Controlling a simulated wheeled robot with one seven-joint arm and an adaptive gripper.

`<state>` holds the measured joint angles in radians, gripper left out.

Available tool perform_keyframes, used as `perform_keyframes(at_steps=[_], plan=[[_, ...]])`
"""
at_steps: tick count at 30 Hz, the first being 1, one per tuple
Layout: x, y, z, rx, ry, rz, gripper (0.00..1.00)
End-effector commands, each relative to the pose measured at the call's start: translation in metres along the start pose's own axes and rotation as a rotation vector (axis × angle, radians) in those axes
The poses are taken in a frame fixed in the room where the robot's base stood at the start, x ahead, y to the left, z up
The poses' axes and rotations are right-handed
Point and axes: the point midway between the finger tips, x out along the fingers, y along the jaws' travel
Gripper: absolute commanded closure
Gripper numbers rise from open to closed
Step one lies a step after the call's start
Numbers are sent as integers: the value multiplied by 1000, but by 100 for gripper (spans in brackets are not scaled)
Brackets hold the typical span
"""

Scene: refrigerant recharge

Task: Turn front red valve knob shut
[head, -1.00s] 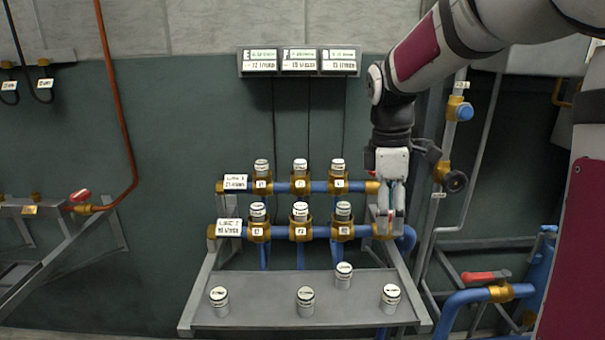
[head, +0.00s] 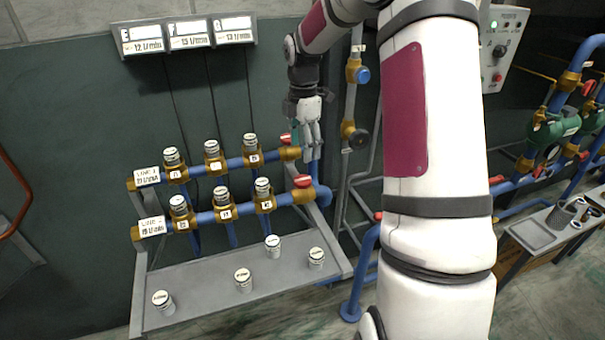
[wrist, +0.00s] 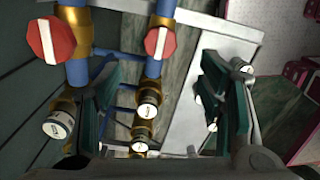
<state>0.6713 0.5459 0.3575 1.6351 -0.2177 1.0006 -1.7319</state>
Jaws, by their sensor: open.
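Two red valve knobs sit on brass valves at the right ends of the two blue pipes. The front red knob (head: 303,181) is on the lower, nearer pipe; in the wrist view its red-and-white face (wrist: 160,42) lies near top centre. The back red knob (head: 286,139) is on the upper pipe and shows at the wrist view's upper left (wrist: 50,40). My gripper (head: 311,155) is open and empty, pointing down near the right pipe ends. In the wrist view its fingers (wrist: 158,65) are spread, with the front knob beyond them, apparently untouched.
Several white-capped cartridges stand on the pipe valves, and more stand on the grey shelf (head: 200,285). A vertical pipe with a blue knob (head: 362,75) and a black knob (head: 360,138) is close right of my gripper. Three displays (head: 187,36) hang on the wall.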

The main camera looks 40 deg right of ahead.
Motion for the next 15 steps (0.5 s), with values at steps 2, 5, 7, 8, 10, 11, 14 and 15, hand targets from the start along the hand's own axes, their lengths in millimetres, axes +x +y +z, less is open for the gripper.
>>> perform_keyframes(at_steps=[2, 5, 7, 8, 10, 11, 14, 15], plan=[[17, -1, 0, 0, 2, -4, 38], [37, 0, -1, 1, 2, -3, 38], [51, -1, -1, -1, 2, -3, 38], [56, -1, -1, -1, 1, -4, 38], [69, -1, -1, 0, 1, -3, 38], [73, 0, -1, 1, 1, -2, 38], [87, 0, -1, 1, 1, -1, 38], [91, 0, -1, 1, 0, -1, 38]])
